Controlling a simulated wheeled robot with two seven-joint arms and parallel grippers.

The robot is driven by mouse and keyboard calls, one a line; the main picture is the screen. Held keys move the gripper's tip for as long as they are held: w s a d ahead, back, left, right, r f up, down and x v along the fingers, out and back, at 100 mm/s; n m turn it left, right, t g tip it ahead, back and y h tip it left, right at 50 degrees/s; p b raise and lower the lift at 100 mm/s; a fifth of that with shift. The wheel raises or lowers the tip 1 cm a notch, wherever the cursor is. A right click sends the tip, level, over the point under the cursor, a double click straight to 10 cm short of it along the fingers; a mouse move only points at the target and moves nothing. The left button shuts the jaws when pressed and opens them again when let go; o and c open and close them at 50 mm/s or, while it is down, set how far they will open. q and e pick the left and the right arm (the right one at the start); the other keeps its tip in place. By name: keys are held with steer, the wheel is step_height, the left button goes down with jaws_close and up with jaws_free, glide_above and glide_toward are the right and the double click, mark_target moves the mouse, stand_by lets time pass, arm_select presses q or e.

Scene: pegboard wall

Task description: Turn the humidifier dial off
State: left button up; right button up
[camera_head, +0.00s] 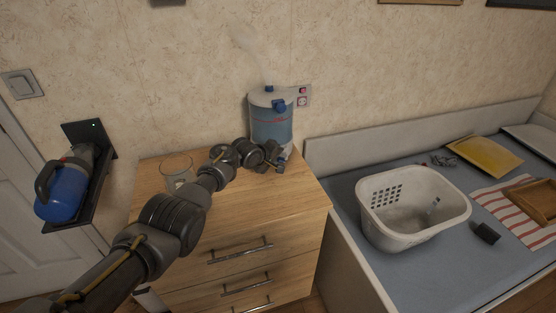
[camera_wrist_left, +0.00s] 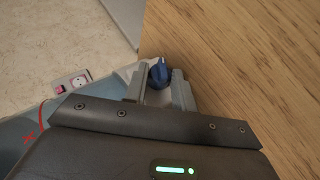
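The humidifier (camera_head: 270,125) stands upright at the back of the wooden dresser, with a blue translucent tank, a white lid and a blue nozzle. Faint mist rises above it. In the left wrist view, its blue dial (camera_wrist_left: 160,72), with a pale pointer mark, sits on a pale base. My left gripper (camera_head: 281,162) is low at the humidifier's front and hides part of its base. In the wrist view, the left gripper (camera_wrist_left: 160,82) is open, with one finger on each side of the dial. Contact with the dial cannot be told. My right gripper is not in view.
A clear glass (camera_head: 176,168) stands on the dresser (camera_head: 245,224) beside my left arm. A wall outlet (camera_head: 303,96) is behind the humidifier. A white basket (camera_head: 412,239) sits on the bed at right. A blue handheld vacuum (camera_head: 64,191) rests on a wall holder at left.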

arm_select(q)
steer(key=c, duration=0.4)
steer(key=shift+f+h, duration=0.15)
steer(key=shift+h, duration=0.25)
steer(key=shift+a+f+n+t+h+b, duration=0.15)
steer(key=shift+f+n+t+h+b, duration=0.05)
steer(key=shift+n+t+h+b, duration=0.25)
steer(key=shift+r+h, duration=0.1)
steer(key=shift+h, duration=0.25)
steer(key=shift+t, duration=0.25)
steer(key=o, duration=0.7)
steer(key=shift+r, duration=0.1)
